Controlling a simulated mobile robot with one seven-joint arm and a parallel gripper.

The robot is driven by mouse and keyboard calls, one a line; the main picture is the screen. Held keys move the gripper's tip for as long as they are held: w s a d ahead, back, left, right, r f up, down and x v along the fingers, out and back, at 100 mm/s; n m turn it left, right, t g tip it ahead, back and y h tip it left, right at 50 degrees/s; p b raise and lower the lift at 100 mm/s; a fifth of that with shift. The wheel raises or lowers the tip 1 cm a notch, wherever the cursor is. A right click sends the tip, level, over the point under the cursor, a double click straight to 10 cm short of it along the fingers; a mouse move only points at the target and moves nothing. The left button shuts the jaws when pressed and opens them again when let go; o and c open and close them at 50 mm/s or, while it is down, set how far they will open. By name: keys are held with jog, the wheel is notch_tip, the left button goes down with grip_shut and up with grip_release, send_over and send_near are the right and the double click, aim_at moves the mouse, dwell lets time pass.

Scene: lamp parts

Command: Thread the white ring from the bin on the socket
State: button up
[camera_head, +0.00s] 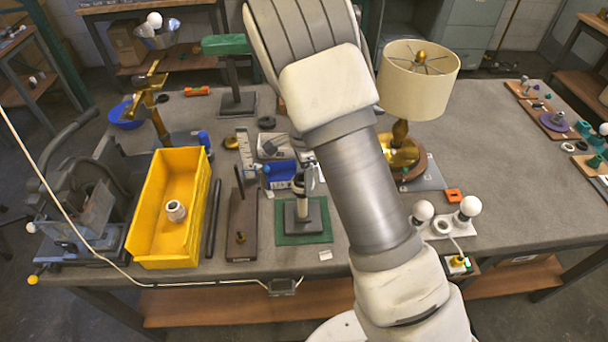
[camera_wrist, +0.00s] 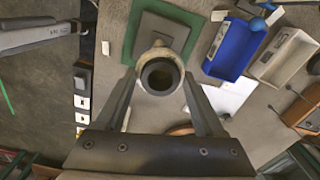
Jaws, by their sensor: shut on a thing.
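The yellow bin (camera_head: 140,226) stands at the left of the bench with a white ring-like part (camera_head: 176,210) lying in it. A pale upright post with a dark top (camera_head: 302,207) stands on a grey plate over a green mat (camera_head: 288,239). In the wrist view, my gripper (camera_wrist: 160,88) is shut on a round pale ring with a dark centre (camera_wrist: 150,88). My arm hides most of the gripper in the head view.
A blue tray (camera_head: 281,175) lies just behind the post. A brown board with a rod (camera_head: 241,225) stands to its left. A lamp with a cream shade (camera_head: 419,80) and white bulbs (camera_head: 469,207) are to the right.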

jog(key=m+p, duration=0.1)
jog(key=m, duration=0.1)
jog(key=m+p, duration=0.1)
jog(key=m, duration=0.1)
jog(key=shift+s+f+m, duration=0.15)
jog(key=shift+s+m, duration=0.2)
jog(key=shift+m, duration=0.05)
jog(key=shift+f+m+p, duration=0.15)
jog(key=shift+m+p, duration=0.25)
jog(key=shift+m, duration=0.1)
jog(key=shift+m+p, duration=0.65)
jog(key=shift+m, duration=0.25)
jog(key=m, duration=0.3)
jog(key=shift+a+m, duration=0.1)
jog(key=shift+m, duration=0.9)
